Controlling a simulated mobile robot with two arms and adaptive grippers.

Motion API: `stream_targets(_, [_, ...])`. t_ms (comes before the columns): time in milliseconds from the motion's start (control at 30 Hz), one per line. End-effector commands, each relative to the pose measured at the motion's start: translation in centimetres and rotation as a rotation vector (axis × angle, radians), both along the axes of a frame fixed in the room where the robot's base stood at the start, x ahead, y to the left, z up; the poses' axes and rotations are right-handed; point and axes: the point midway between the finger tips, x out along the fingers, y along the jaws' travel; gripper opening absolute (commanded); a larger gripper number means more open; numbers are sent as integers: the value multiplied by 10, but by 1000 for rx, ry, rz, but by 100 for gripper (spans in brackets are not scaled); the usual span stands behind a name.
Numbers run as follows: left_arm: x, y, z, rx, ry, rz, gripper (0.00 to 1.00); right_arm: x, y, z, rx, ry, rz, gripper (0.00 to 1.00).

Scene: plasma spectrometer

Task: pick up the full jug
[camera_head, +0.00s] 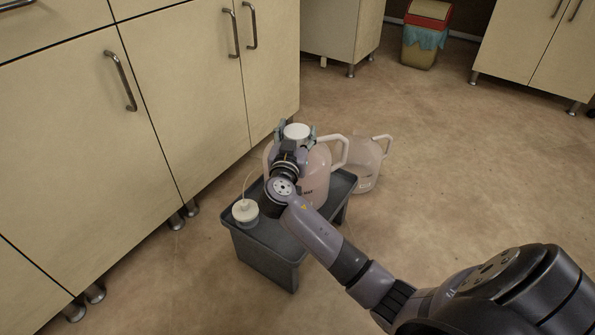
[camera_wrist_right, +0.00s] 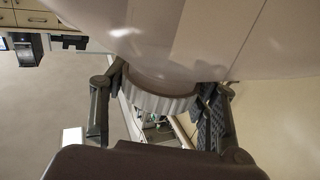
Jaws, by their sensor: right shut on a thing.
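A large translucent pinkish jug (camera_head: 318,178) with a white handle and a white cap (camera_head: 297,131) is at the far end of a grey stand (camera_head: 265,262). My arm hides part of it and its base, so I cannot tell whether it touches the stand. My right gripper (camera_head: 296,134) is shut on the jug's cap, one finger on each side. In the wrist view the ribbed white cap (camera_wrist_right: 158,101) sits between the fingers of the gripper (camera_wrist_right: 163,88), with the jug body (camera_wrist_right: 200,35) beyond. A second, clearer jug (camera_head: 369,172) stands behind to the right. My left gripper is not in view.
A small white-capped container (camera_head: 245,211) with a thin tube stands on the stand's near left. Cabinets (camera_head: 95,150) line the left side close to the stand. A bin (camera_head: 425,35) stands at the back. The floor (camera_head: 480,170) on the right is clear.

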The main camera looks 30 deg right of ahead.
Motion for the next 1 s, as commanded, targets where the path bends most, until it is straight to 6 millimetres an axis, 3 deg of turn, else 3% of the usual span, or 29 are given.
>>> stream_targets(633, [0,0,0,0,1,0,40,0,0,0,0,0,-1,0])
stream_targets(733, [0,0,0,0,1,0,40,0,0,0,0,0,-1,0])
stream_targets(767, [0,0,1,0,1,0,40,1,-1,12,-10,-21,0,0])
stream_targets(1000, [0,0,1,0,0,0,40,1,-1,11,-10,-17,0,0])
